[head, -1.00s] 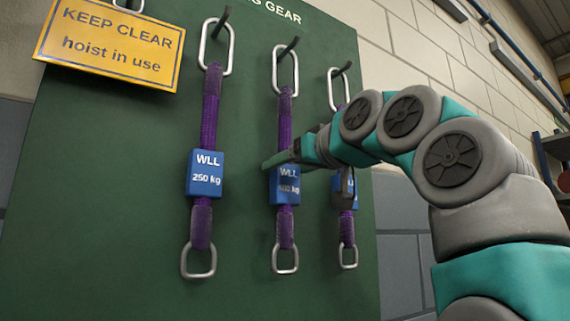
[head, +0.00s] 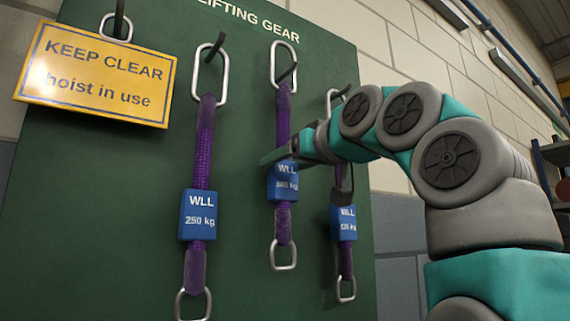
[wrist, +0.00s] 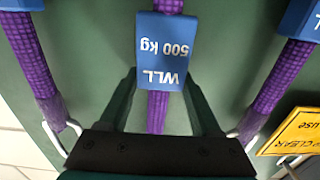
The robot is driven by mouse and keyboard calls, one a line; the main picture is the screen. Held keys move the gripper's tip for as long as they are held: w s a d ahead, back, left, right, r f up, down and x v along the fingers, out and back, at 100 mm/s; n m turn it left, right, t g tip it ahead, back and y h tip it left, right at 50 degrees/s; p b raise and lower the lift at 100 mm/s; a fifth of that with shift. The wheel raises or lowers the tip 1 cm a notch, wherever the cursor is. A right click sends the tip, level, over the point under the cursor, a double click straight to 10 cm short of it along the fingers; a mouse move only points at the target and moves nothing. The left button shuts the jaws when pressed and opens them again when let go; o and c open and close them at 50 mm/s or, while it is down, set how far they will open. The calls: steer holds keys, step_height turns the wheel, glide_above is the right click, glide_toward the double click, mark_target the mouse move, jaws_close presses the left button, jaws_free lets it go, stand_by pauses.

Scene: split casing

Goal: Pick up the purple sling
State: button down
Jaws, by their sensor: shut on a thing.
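Three purple slings with steel end rings and blue tags show against a green board. My gripper (head: 280,156) is shut on the middle sling (head: 283,118), at its blue 500 kg tag. In the wrist view my gripper (wrist: 162,82) has one finger on each side of the tag of this sling (wrist: 157,112), which appears upside down. Its top ring is raised, with the hook (head: 288,73) crossing the ring's lower part; I cannot tell whether it is clear of the hook tip. The left sling (head: 203,150) is tagged 250 kg. The right sling (head: 346,260) is partly hidden by my gripper.
The left and right slings hang close on both sides of the held one. A yellow sign (head: 97,75) reading KEEP CLEAR hoist in use hangs at upper left. The green board (head: 100,220) is right behind. A shelf (head: 556,155) stands at far right.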

steer(key=b+v, duration=0.3)
steer(key=v, duration=1.6)
steer(key=shift+s+d+b, duration=0.25)
steer(key=shift+b, duration=0.05)
